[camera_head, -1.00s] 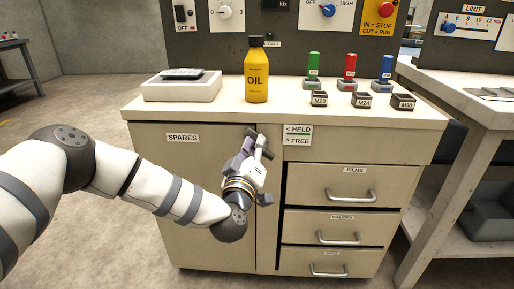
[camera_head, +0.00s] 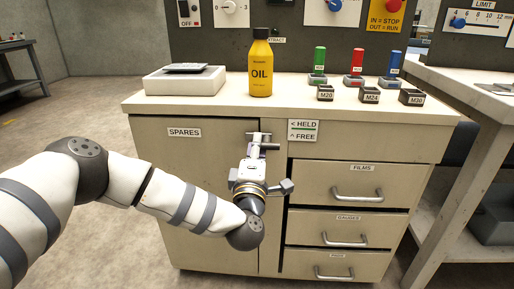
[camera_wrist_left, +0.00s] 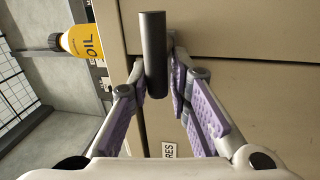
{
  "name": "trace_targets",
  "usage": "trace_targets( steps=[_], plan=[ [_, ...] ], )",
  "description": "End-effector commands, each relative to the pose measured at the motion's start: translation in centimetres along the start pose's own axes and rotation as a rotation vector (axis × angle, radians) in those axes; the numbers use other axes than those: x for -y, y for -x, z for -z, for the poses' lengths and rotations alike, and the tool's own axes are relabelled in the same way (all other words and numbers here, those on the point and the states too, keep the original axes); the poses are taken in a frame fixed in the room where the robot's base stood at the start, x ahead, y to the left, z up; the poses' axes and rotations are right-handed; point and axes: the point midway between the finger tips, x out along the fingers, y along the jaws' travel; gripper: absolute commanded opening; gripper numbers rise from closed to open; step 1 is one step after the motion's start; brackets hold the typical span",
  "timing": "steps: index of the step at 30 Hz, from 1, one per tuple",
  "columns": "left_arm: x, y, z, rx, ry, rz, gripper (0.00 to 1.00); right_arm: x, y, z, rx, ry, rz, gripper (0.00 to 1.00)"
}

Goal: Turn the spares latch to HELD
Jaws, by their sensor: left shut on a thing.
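The spares latch has a dark round bar handle (camera_wrist_left: 154,50), seen close up in the left wrist view. In the head view the handle (camera_head: 270,146) lies about level at the top right of the spares door (camera_head: 205,165). My left gripper (camera_head: 257,143) is shut on the handle, with one finger above it and one below. The fingers hide part of the handle and the pivot. The label (camera_head: 303,130) right of the latch marks HELD with a left arrow and FREE with an up arrow. My right gripper is not in view.
A yellow oil bottle (camera_head: 260,66) stands on the worktop above the latch. A white block with a grey plate (camera_head: 185,81) is at the left. Several small sockets and coloured pegs stand at the right. Drawers with bar handles (camera_head: 357,194) are right of the door.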

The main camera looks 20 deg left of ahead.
Motion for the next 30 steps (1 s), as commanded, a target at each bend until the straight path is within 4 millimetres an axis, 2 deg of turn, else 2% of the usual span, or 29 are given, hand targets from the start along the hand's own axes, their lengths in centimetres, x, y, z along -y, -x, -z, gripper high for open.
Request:
trace_targets(
  steps=[20, 21, 24, 30],
  plan=[
    [-0.21, -0.03, -0.29, -0.006, 0.065, -0.006, 0.00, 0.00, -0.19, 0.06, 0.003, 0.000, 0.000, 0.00],
    [-0.21, -0.03, -0.29, -0.006, 0.065, -0.006, 0.21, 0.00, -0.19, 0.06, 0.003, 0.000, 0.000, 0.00],
    [-0.15, -0.02, -0.26, -0.007, 0.063, -0.005, 0.40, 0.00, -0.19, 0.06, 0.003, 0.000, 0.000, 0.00],
    [-0.03, 0.00, -0.14, -0.009, 0.061, -0.003, 0.40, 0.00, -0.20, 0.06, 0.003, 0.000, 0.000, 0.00]
  ],
)
